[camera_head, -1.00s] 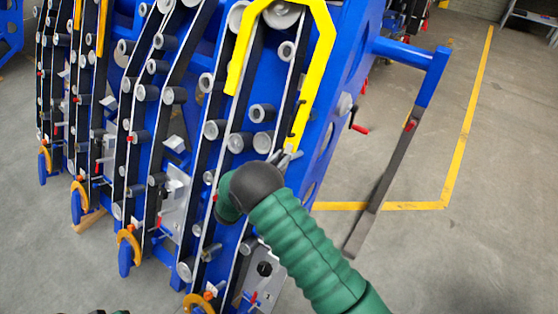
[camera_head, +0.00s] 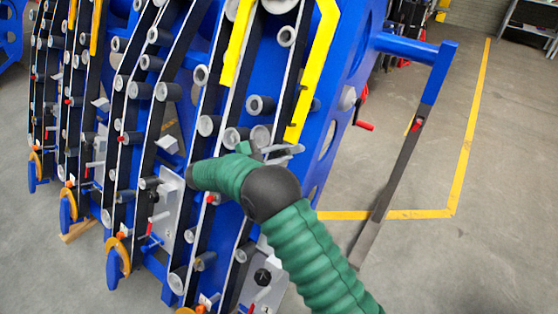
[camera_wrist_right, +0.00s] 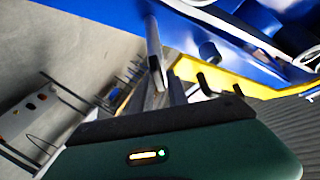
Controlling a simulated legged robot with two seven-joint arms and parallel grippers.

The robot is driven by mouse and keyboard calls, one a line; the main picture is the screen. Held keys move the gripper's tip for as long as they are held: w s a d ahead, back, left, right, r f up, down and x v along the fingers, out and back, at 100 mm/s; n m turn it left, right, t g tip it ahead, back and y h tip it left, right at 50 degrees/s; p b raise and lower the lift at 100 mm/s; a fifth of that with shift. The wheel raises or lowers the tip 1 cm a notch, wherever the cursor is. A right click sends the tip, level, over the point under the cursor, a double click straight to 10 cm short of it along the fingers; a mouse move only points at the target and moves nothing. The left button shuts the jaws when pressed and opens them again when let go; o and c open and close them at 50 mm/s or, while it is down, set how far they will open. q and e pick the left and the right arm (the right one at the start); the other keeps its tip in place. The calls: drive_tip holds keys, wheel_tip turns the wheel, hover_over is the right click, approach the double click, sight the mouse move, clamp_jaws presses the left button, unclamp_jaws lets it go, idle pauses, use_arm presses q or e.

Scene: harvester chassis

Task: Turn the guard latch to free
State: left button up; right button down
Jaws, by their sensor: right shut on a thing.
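The yellow guard (camera_head: 321,55) runs down the right side of the blue harvester chassis in the head view, and part of it crosses the wrist view (camera_wrist_right: 240,85). My right gripper (camera_head: 288,151) is at the guard's lower end, with its grey fingers close together. In the right wrist view the fingers (camera_wrist_right: 157,65) are shut on the guard latch, which they mostly hide. A small black hooked piece (camera_wrist_right: 207,86) shows beside them against the yellow guard. The latch's angle cannot be made out. My left gripper is out of view.
Belts and several grey rollers (camera_head: 259,105) fill the chassis face around the gripper. A red-handled crank (camera_head: 364,125) and a blue bar (camera_head: 405,46) with a dark hanging arm (camera_head: 392,175) stick out at right.

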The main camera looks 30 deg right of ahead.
drive_tip(key=m+b, duration=0.1)
drive_tip(key=m, duration=0.1)
drive_tip(key=m+g+y+b, duration=0.1)
drive_tip(key=m, duration=0.1)
drive_tip(key=shift+d+f+g+y, duration=0.15)
drive_tip(key=shift+f+g+y, duration=0.05)
drive_tip(key=shift+g+y, duration=0.1)
drive_tip(key=shift+s+f+m+g+y+b, duration=0.15)
drive_tip(key=shift+m+y+b, duration=0.3)
drive_tip(key=shift+m, duration=0.6)
drive_tip(key=shift+m+g+y+b, duration=0.15)
drive_tip(key=shift+m+y+b, duration=0.3)
drive_tip(key=shift+m, duration=0.6)
